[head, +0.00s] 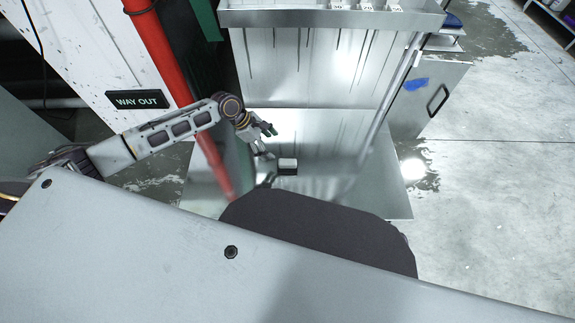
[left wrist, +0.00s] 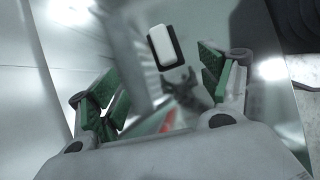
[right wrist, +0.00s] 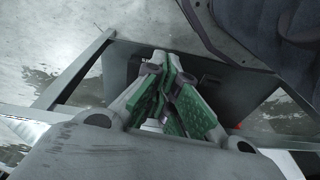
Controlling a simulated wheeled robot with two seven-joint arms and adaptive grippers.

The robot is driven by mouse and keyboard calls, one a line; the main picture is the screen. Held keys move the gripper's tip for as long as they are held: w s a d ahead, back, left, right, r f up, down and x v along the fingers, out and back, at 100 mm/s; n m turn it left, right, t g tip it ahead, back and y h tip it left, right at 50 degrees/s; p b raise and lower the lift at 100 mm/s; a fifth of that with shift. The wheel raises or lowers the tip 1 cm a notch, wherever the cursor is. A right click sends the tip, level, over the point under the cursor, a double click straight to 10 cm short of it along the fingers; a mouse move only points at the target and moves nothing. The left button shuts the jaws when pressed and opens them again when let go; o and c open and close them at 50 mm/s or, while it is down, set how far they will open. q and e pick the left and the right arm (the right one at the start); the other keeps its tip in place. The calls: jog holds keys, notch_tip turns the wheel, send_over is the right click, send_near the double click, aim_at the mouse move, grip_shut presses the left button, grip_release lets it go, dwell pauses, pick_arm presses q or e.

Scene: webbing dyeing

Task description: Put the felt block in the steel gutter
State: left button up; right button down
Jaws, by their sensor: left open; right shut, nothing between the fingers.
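The felt block (head: 288,166), pale on top with a dark edge, lies on the shiny steel surface in the head view. In the left wrist view the block (left wrist: 161,44) is just beyond the fingertips, near the middle. My left gripper (head: 266,142) is open and empty, just up and left of the block; its spread green fingers also show in the left wrist view (left wrist: 158,82). My right gripper (right wrist: 170,80) is shut and empty in the right wrist view. A long steel trough (head: 290,18) at the top may be the gutter; I cannot tell for sure.
A steel back panel with dark streaks (head: 310,65) stands behind the block. A red pipe (head: 170,65) runs beside my left arm, near a WAY OUT sign (head: 138,99). A cabinet with a dark handle (head: 437,99) stands at right. The floor farther right is open.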

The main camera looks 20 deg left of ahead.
pick_arm(q)
jog(key=shift+n, duration=0.6)
jog(key=shift+f, duration=0.1)
